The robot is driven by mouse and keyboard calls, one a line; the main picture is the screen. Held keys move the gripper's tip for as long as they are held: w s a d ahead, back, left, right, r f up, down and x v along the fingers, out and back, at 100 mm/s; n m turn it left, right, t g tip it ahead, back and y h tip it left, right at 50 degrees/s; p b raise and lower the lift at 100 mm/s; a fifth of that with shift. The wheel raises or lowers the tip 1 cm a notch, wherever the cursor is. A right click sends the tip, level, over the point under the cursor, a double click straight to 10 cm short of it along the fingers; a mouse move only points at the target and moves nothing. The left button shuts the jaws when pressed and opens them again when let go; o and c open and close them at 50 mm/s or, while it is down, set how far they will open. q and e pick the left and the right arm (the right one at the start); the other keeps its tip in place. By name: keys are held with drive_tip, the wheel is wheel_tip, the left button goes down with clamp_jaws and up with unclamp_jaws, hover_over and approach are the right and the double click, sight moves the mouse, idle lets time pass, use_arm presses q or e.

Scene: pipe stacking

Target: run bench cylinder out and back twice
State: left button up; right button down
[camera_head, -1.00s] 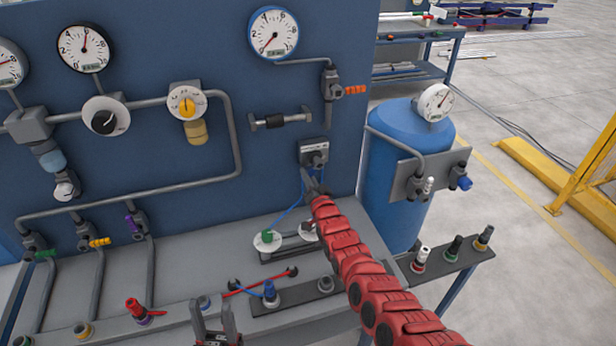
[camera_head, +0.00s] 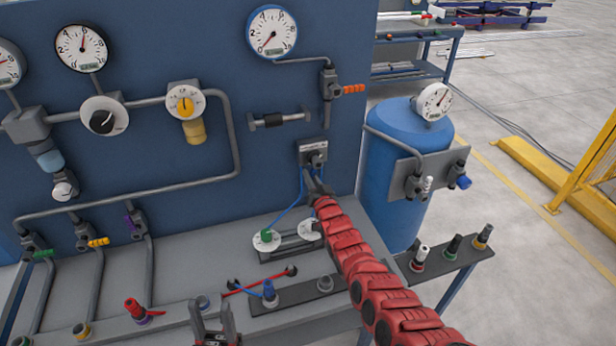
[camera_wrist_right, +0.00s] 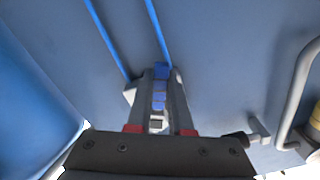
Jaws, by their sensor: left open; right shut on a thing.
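The bench cylinder (camera_head: 290,247) lies on the grey bench behind the front rail, between a white disc with a green top (camera_head: 267,240) and a second pale disc (camera_head: 308,230) beside my red right arm. A grey valve block (camera_head: 313,152) is on the blue panel above, with blue hoses below it. My right gripper (camera_head: 313,182) is at the valve's underside. In the right wrist view its fingers (camera_wrist_right: 158,115) are closed around a small blue and grey lever (camera_wrist_right: 159,90). My left gripper (camera_head: 215,325) is open and empty at the bottom edge.
Gauges, pipes and coloured valves cover the panel on the left. A blue tank (camera_head: 405,175) stands right of the panel. A red-handled valve (camera_head: 136,309) and a blue fitting (camera_head: 269,290) stand along the bench front. A bracket with several fittings (camera_head: 445,255) sticks out at right.

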drive_tip(key=shift+w+d+r+n+p, duration=0.1)
drive_tip(key=shift+w+d+n, duration=0.2)
drive_tip(key=shift+d+n, duration=1.2)
drive_tip(key=shift+w+d+r+n+p, duration=0.15)
drive_tip(key=shift+w+d+n, duration=0.1)
drive_tip(key=shift+n, duration=2.45)
drive_tip(key=shift+w+d+r+n+p, duration=0.1)
drive_tip(key=shift+w+d+n, duration=0.2)
drive_tip(key=shift+d+n, duration=1.2)
drive_tip(key=shift+a+n, duration=0.6)
drive_tip(key=shift+n, duration=0.2)
drive_tip(key=c, duration=0.8)
unclamp_jaws()
